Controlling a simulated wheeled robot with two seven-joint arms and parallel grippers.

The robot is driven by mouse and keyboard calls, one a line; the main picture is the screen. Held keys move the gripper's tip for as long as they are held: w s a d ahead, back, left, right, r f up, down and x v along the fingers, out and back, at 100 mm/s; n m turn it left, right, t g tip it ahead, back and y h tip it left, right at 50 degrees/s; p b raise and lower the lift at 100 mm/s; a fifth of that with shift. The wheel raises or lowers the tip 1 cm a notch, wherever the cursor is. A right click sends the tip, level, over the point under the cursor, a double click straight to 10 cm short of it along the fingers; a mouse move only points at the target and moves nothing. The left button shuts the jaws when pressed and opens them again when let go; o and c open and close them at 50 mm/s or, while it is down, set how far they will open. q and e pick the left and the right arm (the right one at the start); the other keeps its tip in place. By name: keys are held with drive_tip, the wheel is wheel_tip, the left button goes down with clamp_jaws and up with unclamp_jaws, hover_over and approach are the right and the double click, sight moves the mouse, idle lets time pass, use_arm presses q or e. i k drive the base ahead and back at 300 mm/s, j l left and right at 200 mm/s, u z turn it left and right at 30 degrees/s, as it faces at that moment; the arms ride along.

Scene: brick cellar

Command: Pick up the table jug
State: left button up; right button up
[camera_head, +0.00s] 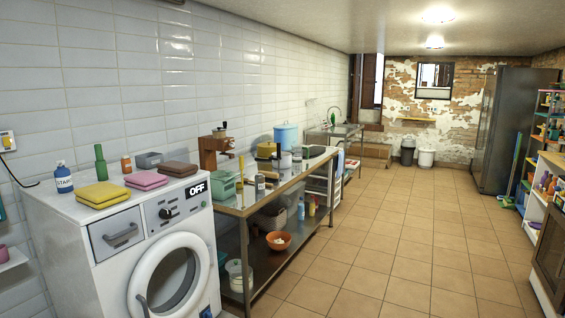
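I cannot make out a clear jug in the head view. A light blue lidded container (287,137) stands toward the back of the metal work table (243,208), by the tiled wall. A small pale cylinder (286,160) stands in front of it. Whether either one is the table jug I cannot tell. Smaller items nearby are crowded and partly hide each other. Neither of my grippers shows in this view.
A white washing machine (75,237) stands at the left front with folded cloths and bottles on top. An orange bowl (278,241) sits on the table's lower shelf. The tiled floor (390,240) is clear in the middle. A dark fridge (505,130) and shelves line the right.

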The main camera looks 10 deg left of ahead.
sight(298, 149)
drive_tip(key=i+u, duration=0.1)
drive_tip(key=i, duration=4.5)
